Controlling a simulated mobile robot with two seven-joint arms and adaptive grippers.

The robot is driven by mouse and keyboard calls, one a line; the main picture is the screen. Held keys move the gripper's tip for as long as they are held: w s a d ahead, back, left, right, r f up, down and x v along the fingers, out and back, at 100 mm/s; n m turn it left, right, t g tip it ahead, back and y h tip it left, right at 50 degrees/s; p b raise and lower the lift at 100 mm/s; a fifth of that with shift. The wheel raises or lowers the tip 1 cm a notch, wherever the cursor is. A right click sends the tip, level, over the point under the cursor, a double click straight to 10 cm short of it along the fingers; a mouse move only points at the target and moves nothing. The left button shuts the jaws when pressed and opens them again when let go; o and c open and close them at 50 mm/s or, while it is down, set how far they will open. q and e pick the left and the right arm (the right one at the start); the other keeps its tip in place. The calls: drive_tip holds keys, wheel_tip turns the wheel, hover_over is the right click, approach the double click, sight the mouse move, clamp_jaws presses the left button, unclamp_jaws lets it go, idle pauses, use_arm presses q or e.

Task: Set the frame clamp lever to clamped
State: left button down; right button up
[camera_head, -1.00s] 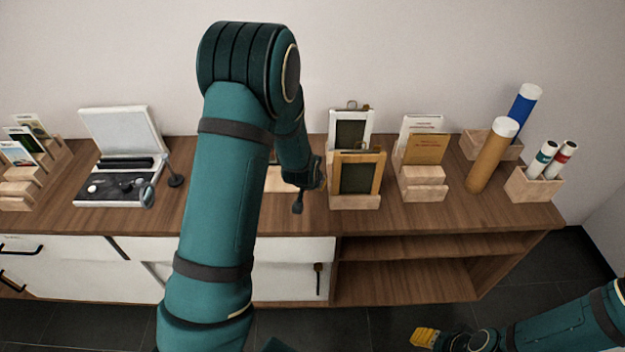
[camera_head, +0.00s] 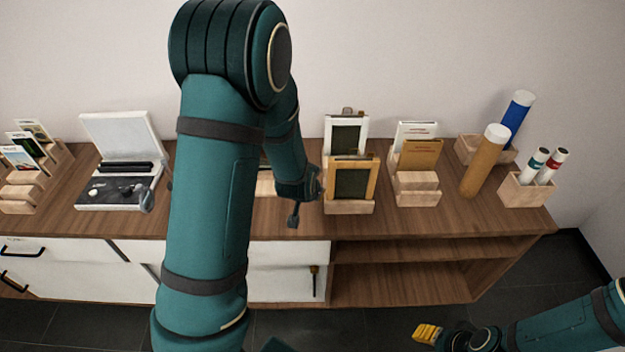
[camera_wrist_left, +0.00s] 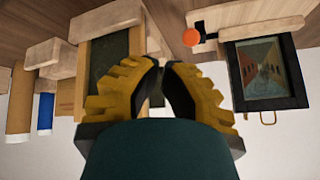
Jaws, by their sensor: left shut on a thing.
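In the left wrist view, upside down, the frame clamp lever shows as a black arm with an orange-red knob (camera_wrist_left: 191,37). It sits by a pale wooden block (camera_wrist_left: 262,30) that bears a dark-framed picture (camera_wrist_left: 265,72). The arm hides the lever in the head view. My left gripper (camera_wrist_left: 163,64) is shut, its yellow-backed fingers converging below the knob in that view, apart from it in the picture. In the head view the left gripper (camera_head: 303,188) is low over the counter. My right gripper (camera_head: 427,333) is at lower right, away from the counter; its opening is unclear.
A gold-framed panel (camera_head: 352,180) on a wooden stand is close right of my left gripper. Card holders (camera_head: 416,183) and tubes (camera_head: 485,162) stand farther right. A white-lidded case (camera_head: 122,135) is at left. The front strip of the wooden counter (camera_head: 430,222) is clear.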

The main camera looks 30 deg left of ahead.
use_arm(q)
drive_tip(key=shift+s+d+r, duration=0.1)
drive_tip(key=shift+s+d, duration=0.15)
drive_tip(key=shift+s, duration=0.25)
drive_tip(key=shift+s+d+r, duration=0.1)
drive_tip(key=shift+s+d, duration=0.1)
drive_tip(key=shift+s, duration=0.3)
drive_tip(key=s+d+f+g+h, duration=0.2)
drive_tip(key=s+d+f+h, duration=0.1)
drive_tip(key=s+d+f, duration=0.4)
drive_tip(key=s+d+f+n+g+h, duration=0.1)
drive_tip(key=s+d+f+g+h, duration=0.2)
drive_tip(key=s+d+f, duration=0.4)
drive_tip(key=d, duration=0.6)
drive_tip(key=shift+b, duration=0.35)
